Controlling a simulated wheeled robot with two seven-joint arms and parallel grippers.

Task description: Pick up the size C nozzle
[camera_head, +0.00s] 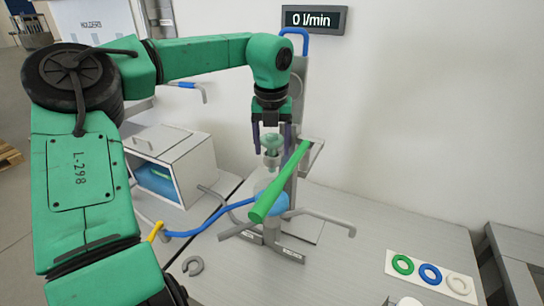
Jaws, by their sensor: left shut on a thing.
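My left gripper (272,150) points down in front of the metal stand at the middle of the table. It is shut on a pale green, cup-like piece (272,141) between its dark fingers. I cannot read a size mark on this piece, so I cannot tell whether it is the size C nozzle. A long green bar (281,182) slants past the gripper's right side. My right gripper is not in view.
The metal stand (271,237) has side arms and a blue hose (212,217). A white open-fronted box (197,160) stands at left. A grey open ring (193,265) lies at front left. A white card (458,292) with green, blue and white rings lies at right. The right-hand tabletop is mostly clear.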

